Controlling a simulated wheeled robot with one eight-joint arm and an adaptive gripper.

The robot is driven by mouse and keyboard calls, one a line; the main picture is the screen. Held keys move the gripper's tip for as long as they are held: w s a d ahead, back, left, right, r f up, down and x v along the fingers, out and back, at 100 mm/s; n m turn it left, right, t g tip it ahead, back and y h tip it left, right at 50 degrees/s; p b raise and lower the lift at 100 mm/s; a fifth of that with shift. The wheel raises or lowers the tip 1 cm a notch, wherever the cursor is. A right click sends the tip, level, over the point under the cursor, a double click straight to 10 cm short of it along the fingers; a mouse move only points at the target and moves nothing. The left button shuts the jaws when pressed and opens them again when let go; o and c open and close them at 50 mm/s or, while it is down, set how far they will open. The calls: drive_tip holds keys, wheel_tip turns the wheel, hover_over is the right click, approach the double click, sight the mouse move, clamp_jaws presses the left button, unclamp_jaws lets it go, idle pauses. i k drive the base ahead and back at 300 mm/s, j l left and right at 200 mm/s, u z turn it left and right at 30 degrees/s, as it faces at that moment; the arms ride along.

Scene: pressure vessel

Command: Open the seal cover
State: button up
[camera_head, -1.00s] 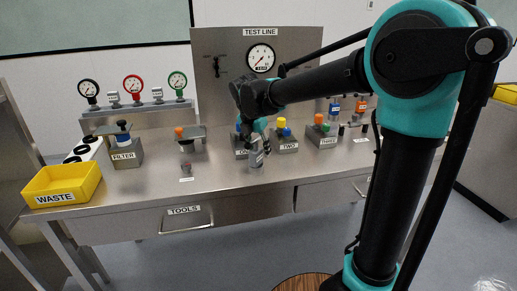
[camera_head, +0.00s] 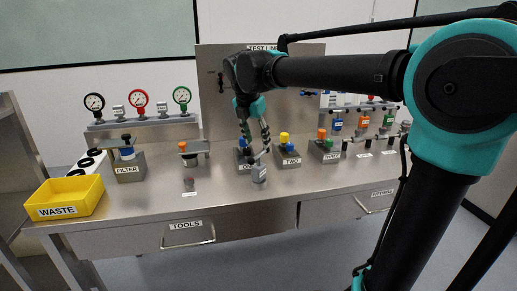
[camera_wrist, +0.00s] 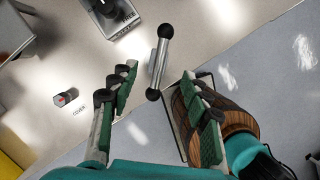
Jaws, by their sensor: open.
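My gripper (camera_head: 257,141) is open and points down above a small grey block (camera_head: 259,174) near the bench's front edge. In the wrist view my gripper (camera_wrist: 160,72) has its two green-padded fingers wide apart. A metal bar with black ball ends (camera_wrist: 161,58) shows between and beyond the fingertips, and nothing is gripped. To its left, a small grey knob with a red mark (camera_wrist: 66,98) stands beside a label reading COVER. A similar small knob (camera_head: 189,183) with a label shows in the head view. I cannot tell which part is the seal cover.
Blocks labelled TWO (camera_head: 290,160) and THREE (camera_head: 326,151) stand to the right of the grey block. The FILTER block (camera_head: 129,171) and yellow WASTE bin (camera_head: 64,196) are at left. An orange-topped fitting (camera_head: 190,153) stands behind the knob. The bench front between bin and knob is clear.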

sight(194, 144)
drive_tip(key=i+j, duration=0.3)
drive_tip(key=j, duration=0.15)
drive_tip(key=i+j, duration=0.3)
drive_tip(key=j, duration=0.2)
drive_tip(key=u, duration=0.05)
